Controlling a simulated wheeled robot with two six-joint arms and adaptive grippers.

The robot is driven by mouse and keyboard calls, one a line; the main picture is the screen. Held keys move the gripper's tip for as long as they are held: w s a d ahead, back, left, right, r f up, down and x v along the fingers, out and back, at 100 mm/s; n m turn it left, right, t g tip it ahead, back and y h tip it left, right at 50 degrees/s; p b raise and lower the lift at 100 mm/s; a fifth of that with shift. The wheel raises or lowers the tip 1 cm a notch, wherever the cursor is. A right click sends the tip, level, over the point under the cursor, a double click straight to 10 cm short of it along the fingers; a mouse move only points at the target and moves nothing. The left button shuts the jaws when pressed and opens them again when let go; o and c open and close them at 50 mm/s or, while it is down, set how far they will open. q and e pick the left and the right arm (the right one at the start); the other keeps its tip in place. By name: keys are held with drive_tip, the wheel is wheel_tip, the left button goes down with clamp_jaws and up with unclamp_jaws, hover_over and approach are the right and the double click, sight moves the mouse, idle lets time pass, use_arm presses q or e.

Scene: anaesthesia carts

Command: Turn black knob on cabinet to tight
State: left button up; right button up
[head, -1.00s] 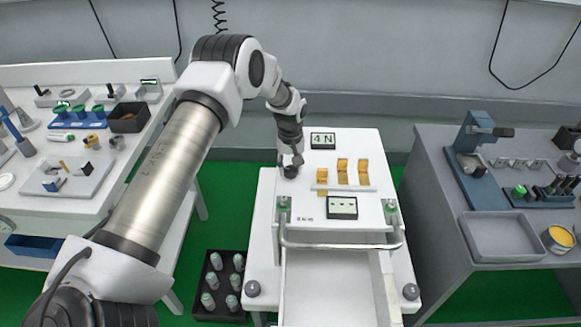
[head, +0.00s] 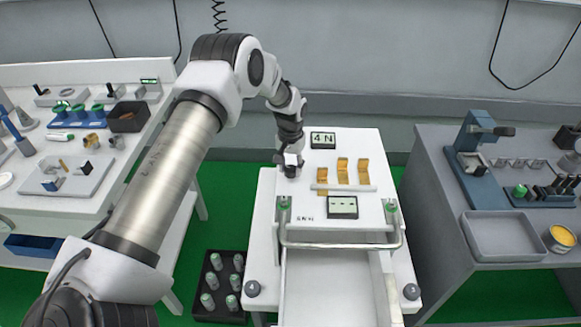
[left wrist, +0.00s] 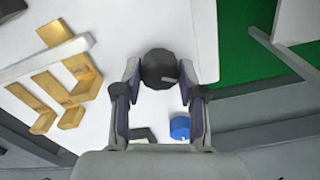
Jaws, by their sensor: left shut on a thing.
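The black knob (left wrist: 158,69) is on the white top of the cabinet (head: 375,215), near its left edge. It is round, with a pale mark on its face. In the left wrist view it sits between the two fingertips of my left gripper (left wrist: 157,76), which is shut on it. In the head view my left gripper (head: 290,163) points down at the cabinet top and mostly hides the knob. My right gripper is not in view.
A display reading "4 N" (head: 323,140) stands behind the knob. Gold brackets (head: 343,171) and a white bar (head: 343,188) are to its right. A blue cap (left wrist: 180,127) is near the gripper. Benches stand on both sides.

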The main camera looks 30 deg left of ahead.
sight(291, 168)
use_arm(q)
drive_tip(key=m, duration=0.6)
drive_tip(key=shift+s+f+b, duration=0.1)
drive_tip(key=shift+f+b, duration=0.05)
drive_tip(key=shift+b, duration=0.25)
drive_tip(key=m, duration=0.5)
drive_tip(key=shift+m+b, duration=0.35)
drive_tip(key=shift+m, duration=0.05)
drive_tip(key=o, duration=1.1)
drive_tip(key=shift+o, duration=0.2)
wheel_tip(291, 168, up, 12)
